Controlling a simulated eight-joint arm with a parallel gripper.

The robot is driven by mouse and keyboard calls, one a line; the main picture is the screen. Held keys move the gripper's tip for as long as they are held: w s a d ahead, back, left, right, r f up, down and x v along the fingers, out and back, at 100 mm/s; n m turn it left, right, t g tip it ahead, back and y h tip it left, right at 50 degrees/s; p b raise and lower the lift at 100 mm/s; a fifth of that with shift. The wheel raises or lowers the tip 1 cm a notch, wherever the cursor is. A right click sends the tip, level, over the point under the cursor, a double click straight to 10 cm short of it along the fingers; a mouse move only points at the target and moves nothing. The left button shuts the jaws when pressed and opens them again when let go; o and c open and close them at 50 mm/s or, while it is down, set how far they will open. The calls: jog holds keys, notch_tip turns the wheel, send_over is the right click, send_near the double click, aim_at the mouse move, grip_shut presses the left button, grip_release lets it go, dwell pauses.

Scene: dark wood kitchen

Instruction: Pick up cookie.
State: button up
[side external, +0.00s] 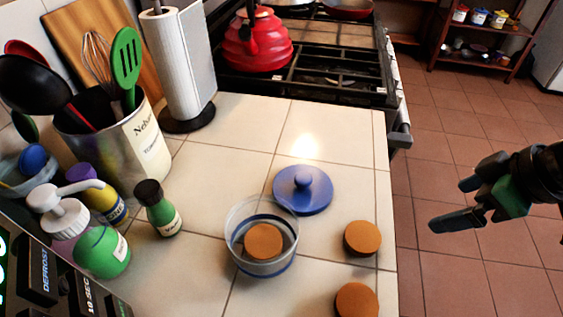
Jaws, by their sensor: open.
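One round brown cookie (362,238) lies on the tiled counter near its right edge. A second cookie (356,301) lies closer to the bottom of the picture, partly cut off by the frame. A third cookie (263,242) is inside a clear round container (285,268) with a blue band. My gripper (452,204) is at the right, beyond the counter's edge and over the floor in the picture. Its dark fingers are apart, pointing left, with nothing between them. It is clear of all the cookies.
A blue lid (303,190) with a knob lies behind the container. A red kettle (256,42) sits on the stove behind.

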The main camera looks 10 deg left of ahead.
aim_at(366, 236)
jog(key=a+f+n, duration=0.1)
jog(key=a, duration=0.1)
jog(key=s+a+f+n+g, duration=0.1)
jog(key=a+f, duration=0.1)
jog(key=a+f+n, duration=0.1)
jog(key=a+n, duration=0.1)
jog(key=a, duration=0.1)
jog(key=shift+s+a+f+g+y, duration=0.1)
jog(key=shift+s+f+g+y, duration=0.1)
jog(key=shift+s+g+y, duration=0.15)
jog(key=shift+x, duration=2.75)
jog(key=c, duration=1.2)
